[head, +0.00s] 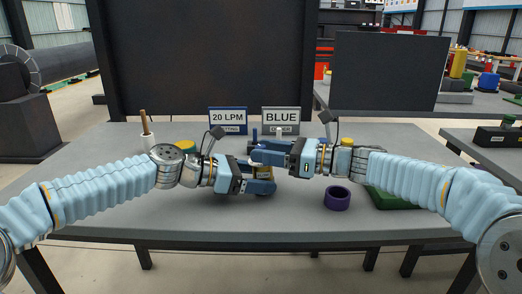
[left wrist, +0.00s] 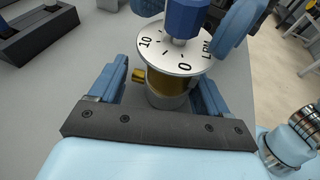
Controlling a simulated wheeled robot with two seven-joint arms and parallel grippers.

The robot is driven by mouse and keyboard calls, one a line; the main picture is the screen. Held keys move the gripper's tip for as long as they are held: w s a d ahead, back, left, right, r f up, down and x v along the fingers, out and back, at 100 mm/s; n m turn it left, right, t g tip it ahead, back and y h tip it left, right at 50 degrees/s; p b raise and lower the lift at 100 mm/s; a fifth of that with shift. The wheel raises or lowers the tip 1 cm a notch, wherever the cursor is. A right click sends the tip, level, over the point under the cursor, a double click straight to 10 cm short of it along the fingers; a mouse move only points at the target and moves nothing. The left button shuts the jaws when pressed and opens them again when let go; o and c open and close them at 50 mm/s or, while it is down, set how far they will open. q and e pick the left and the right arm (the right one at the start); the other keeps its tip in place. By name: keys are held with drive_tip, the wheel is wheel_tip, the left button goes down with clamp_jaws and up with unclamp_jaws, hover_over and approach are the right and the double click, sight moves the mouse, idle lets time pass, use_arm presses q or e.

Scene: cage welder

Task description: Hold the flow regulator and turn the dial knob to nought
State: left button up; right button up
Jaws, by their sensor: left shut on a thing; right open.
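The flow regulator (head: 263,172) stands in the middle of the table, mostly hidden by my grippers. In the left wrist view its brass body (left wrist: 168,88) sits under a round white dial plate marked 10, 0 and LPM (left wrist: 165,48). A blue dial knob (left wrist: 187,18) rises from the plate; I cannot tell its pointer setting. My left gripper (head: 262,180) is shut on the regulator body, with a finger on each side in the left wrist view (left wrist: 163,80). My right gripper (head: 262,153) is open at knob height, its blue fingers on either side of the knob.
A purple ring (head: 337,198) and a green mat (head: 390,199) lie to the right. Signs reading 20 LPM (head: 228,117) and BLUE (head: 281,117) stand behind the regulator. The front of the table is clear.

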drive_tip(key=shift+x, duration=0.8)
clamp_jaws()
drive_tip(key=shift+g, duration=0.4)
drive_tip(key=n+g, duration=0.1)
drive_tip(key=g, duration=0.1)
drive_tip(key=n+g+y, duration=0.1)
drive_tip(key=n+g, duration=0.1)
drive_tip(key=g, duration=0.1)
drive_tip(key=shift+w+n, duration=0.1)
drive_tip(key=shift+n, duration=0.2)
drive_tip(key=n+g, duration=0.2)
drive_tip(key=g, duration=0.1)
drive_tip(key=n+g+h, duration=0.1)
drive_tip(key=n+g, duration=0.1)
drive_tip(key=g, duration=0.2)
drive_tip(key=shift+a+g, duration=0.1)
drive_tip(key=shift+g, duration=0.2)
drive_tip(key=shift+n+g+h, duration=0.4)
drive_tip(key=shift+g, duration=0.1)
